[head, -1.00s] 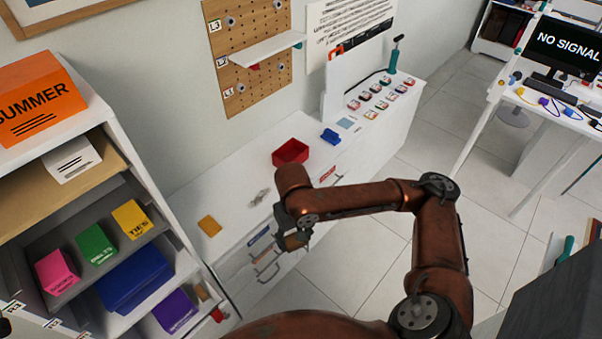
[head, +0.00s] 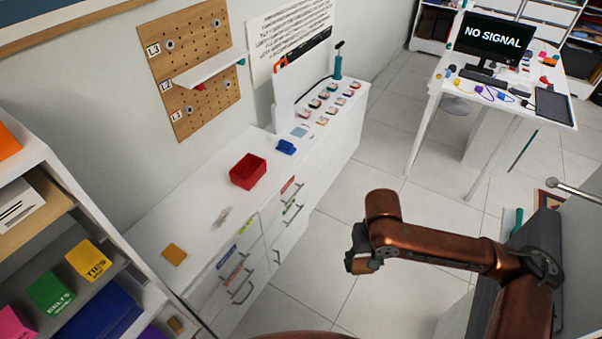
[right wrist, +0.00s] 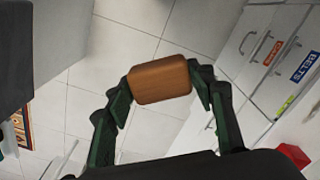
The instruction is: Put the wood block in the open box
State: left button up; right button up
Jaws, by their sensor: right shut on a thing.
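The wood block (right wrist: 160,82) is an orange-brown rounded block. My right gripper (right wrist: 160,85) is shut on it, with one dark green finger at each side. In the head view the right gripper (head: 357,258) holds the block (head: 362,266) in the air over the floor, to the right of the white cabinet. The open box, a red open-topped one (head: 248,171), stands on the cabinet top, apart from the gripper and to its upper left. It seems to show partly in the right wrist view (right wrist: 293,156). My left gripper is not in view.
The white cabinet (head: 200,190) also bears a blue item (head: 286,147), a flat tan square (head: 174,254) and several small items. A shelf unit with coloured boxes (head: 50,290) stands at left. A desk with a monitor (head: 493,43) stands back right. Tiled floor lies between.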

aim_at(248, 171)
jog(key=z, duration=0.2)
jog(key=i, duration=1.1)
jog(key=u, duration=1.85)
jog(key=i, duration=0.45)
